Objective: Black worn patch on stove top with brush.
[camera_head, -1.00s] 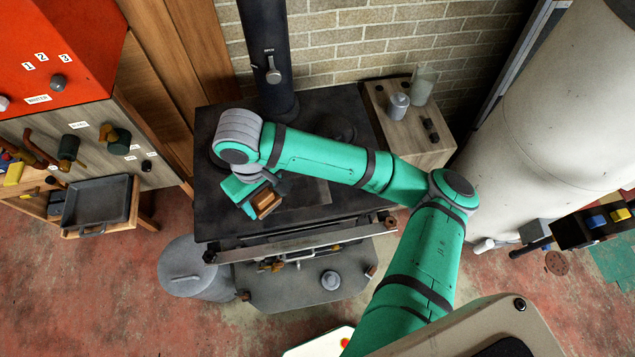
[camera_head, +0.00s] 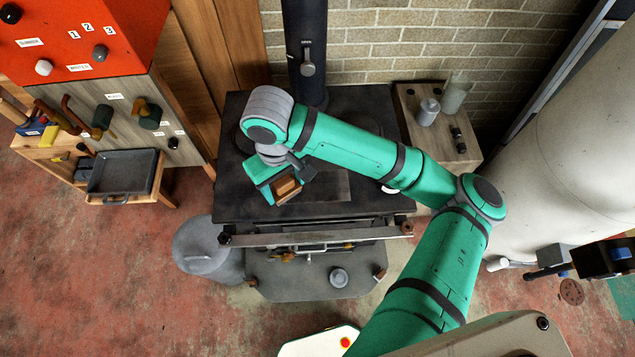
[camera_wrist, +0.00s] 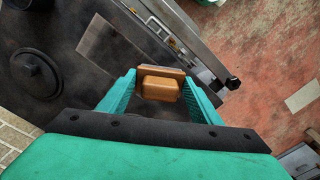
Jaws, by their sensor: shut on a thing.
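The black stove top (camera_head: 384,206) lies under my arm, with a paler grey, roughly rectangular worn patch (camera_head: 332,186) near its front middle. The worn patch also shows in the wrist view (camera_wrist: 108,48), left of the brush. My gripper (camera_head: 277,182) is over the front left part of the stove top, shut on a brown block-shaped brush (camera_head: 287,188). In the wrist view the brush (camera_wrist: 160,88) sits between both fingers. The brush is left of the patch in the head view. I cannot tell whether its underside touches the stove; its bristles are hidden.
A front rail (camera_head: 320,237) runs along the stove. The stovepipe (camera_head: 306,50) rises at the back. A small cabinet with a grey canister (camera_head: 428,112) stands right, beside a large white tank (camera_head: 575,150). A grey tray (camera_head: 124,174) is at left.

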